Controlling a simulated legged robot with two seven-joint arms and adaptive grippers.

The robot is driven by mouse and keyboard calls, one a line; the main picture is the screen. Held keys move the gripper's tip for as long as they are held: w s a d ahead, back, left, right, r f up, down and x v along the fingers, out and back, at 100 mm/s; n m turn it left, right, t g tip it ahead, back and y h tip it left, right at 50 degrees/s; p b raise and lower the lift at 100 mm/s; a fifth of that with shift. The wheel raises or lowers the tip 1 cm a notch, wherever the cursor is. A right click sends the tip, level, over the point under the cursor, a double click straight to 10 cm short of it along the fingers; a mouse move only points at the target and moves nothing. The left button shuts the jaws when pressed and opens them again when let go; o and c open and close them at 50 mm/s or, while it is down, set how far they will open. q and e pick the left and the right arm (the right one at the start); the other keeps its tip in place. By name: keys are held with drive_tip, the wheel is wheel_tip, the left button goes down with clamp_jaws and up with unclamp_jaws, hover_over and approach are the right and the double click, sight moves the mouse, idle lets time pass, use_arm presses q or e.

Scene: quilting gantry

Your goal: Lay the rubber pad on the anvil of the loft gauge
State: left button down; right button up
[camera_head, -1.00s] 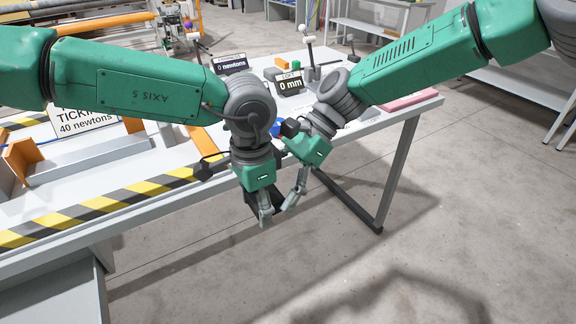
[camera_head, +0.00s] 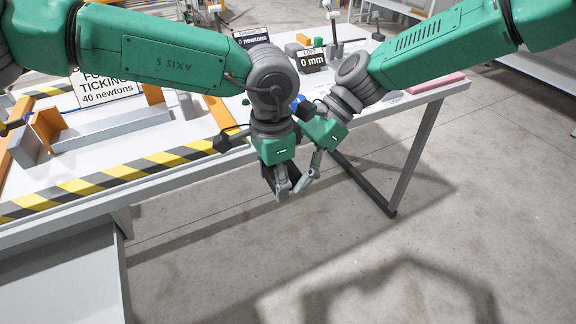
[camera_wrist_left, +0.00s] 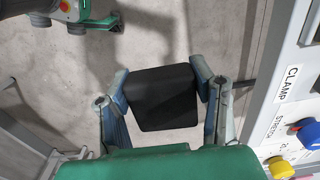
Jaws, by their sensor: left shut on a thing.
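My left gripper (camera_head: 283,188) hangs in front of the bench's near edge, over the floor. In the left wrist view its two fingers (camera_wrist_left: 163,95) are shut on the sides of a black, squarish rubber pad (camera_wrist_left: 160,98). In the head view the pad is mostly hidden behind the fingers. My right gripper (camera_head: 311,170) is close beside the left one; its fingers overlap it in the picture, so whether they are open is unclear. The loft gauge, with a "LOFT 0 mm" display (camera_head: 312,60) and an upright post (camera_head: 334,28), stands at the back of the bench. Its anvil is not clearly visible.
The bench (camera_head: 200,166) has a yellow-black striped front edge at left. A 40 newtons ticking sign (camera_head: 108,88), orange-ended metal frame (camera_head: 115,128) and "0 newtons" display (camera_head: 252,40) are on it. A pink slab (camera_head: 435,83) lies at right. The left wrist view shows a CLAMP label (camera_wrist_left: 289,84) and coloured knobs.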

drive_tip(key=v, duration=1.2)
drive_tip(key=m+t+y, duration=0.2)
drive_tip(key=m+t, duration=0.3)
hover_over(293, 176)
drive_tip(key=shift+f, duration=0.6)
drive_tip(key=s+a+r+m+t+y, duration=0.2)
drive_tip(key=s+r+m+t, duration=0.35)
drive_tip(key=s+r, duration=0.35)
use_arm(q)
drive_tip(key=s+a+r+n, duration=0.6)
drive_tip(key=a+r+n, duration=0.2)
drive_tip(key=a+r, duration=0.2)
drive_tip(key=shift+s+a+r, duration=0.15)
drive_tip(key=shift+s+r, duration=0.15)
drive_tip(key=shift+r, duration=0.2)
use_arm(e)
drive_tip(key=f+x, duration=0.1)
drive_tip(key=x, duration=1.1)
drive_tip(key=shift+s, duration=0.3)
